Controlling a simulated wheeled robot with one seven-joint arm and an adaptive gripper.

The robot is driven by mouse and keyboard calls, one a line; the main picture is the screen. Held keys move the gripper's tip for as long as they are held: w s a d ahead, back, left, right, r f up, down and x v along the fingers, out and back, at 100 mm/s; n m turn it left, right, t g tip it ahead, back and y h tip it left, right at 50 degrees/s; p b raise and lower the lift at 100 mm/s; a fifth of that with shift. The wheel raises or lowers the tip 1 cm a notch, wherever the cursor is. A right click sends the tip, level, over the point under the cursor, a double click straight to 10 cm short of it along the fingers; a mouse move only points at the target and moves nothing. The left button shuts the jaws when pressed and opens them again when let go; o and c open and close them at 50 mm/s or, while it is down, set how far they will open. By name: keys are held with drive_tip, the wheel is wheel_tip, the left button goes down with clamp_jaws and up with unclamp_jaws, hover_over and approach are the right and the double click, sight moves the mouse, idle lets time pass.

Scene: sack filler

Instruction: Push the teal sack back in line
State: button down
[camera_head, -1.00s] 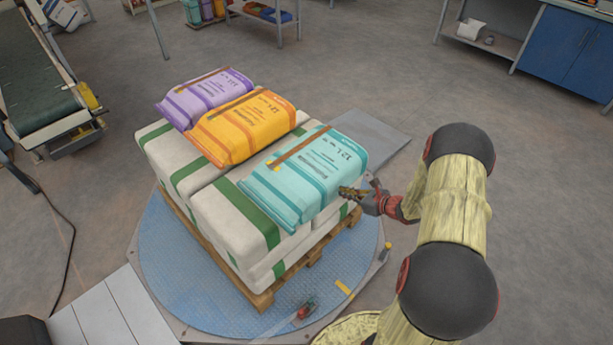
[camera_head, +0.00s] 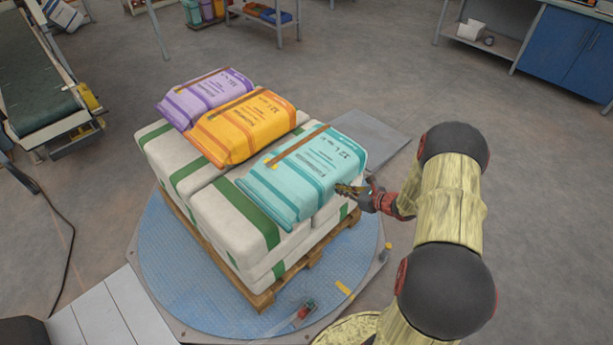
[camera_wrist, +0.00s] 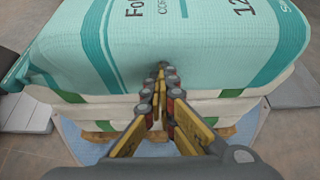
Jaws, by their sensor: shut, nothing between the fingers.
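The teal sack (camera_head: 303,172) lies flat on the near right of the top of the stack, on white sacks with green bands (camera_head: 226,214). An orange sack (camera_head: 245,125) and a purple sack (camera_head: 205,97) lie beyond it in a row. My gripper (camera_head: 342,190) is shut and empty at the teal sack's right side. In the wrist view, the fingertips (camera_wrist: 162,70) meet the side of the teal sack (camera_wrist: 165,45) and seem to press a dent in it. The exact contact point is partly hidden by the fingers.
The stack stands on a wooden pallet (camera_head: 262,297) on a round blue turntable plate (camera_head: 172,265). A conveyor (camera_head: 38,85) is at the left, and a blue cabinet (camera_head: 570,50) at the far right. The floor right of the stack is open.

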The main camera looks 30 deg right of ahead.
sight(334, 179)
drive_tip(key=shift+w+a+b, duration=0.5)
drive_tip(key=shift+w+a, duration=0.1)
drive_tip(key=shift+w, duration=1.15)
drive_tip(key=shift+w+a+b, duration=0.55)
drive_tip(key=shift+w+a, duration=0.1)
drive_tip(key=shift+w, duration=1.15)
drive_tip(key=shift+w+a+b, duration=0.5)
drive_tip(key=shift+w+a, duration=0.1)
drive_tip(key=shift+w, duration=1.15)
idle(1.0)
drive_tip(key=shift+f+p+v, duration=0.15)
drive_tip(key=shift+p+v, duration=0.55)
drive_tip(key=shift+v, duration=1.2)
drive_tip(key=shift+f+p+v, duration=0.15)
drive_tip(key=shift+p+v, duration=0.55)
drive_tip(key=shift+v, duration=1.2)
drive_tip(key=shift+s, duration=0.15)
